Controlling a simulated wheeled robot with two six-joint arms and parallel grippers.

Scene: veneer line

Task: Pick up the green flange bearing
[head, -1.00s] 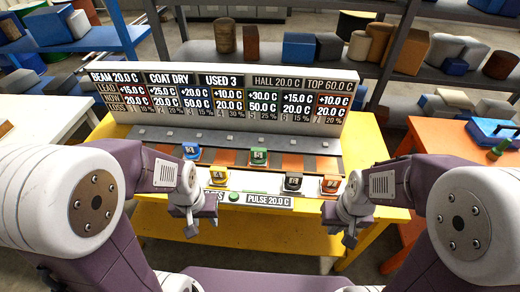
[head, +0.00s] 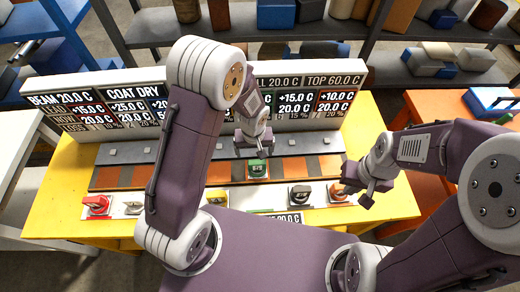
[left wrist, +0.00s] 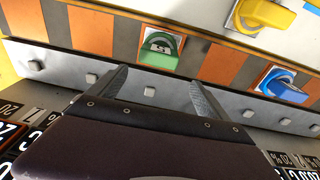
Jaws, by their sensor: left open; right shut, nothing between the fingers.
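My right gripper (head: 364,195) is shut and empty near the table's right front edge.
A display board (head: 300,95) stands along the back. Red (head: 97,205), black (head: 300,194) and orange (head: 337,191) knobs line the front panel. In the left wrist view a blue part (left wrist: 282,85) and a yellow knob (left wrist: 265,15) lie right of the bearing. My left arm hides the middle.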

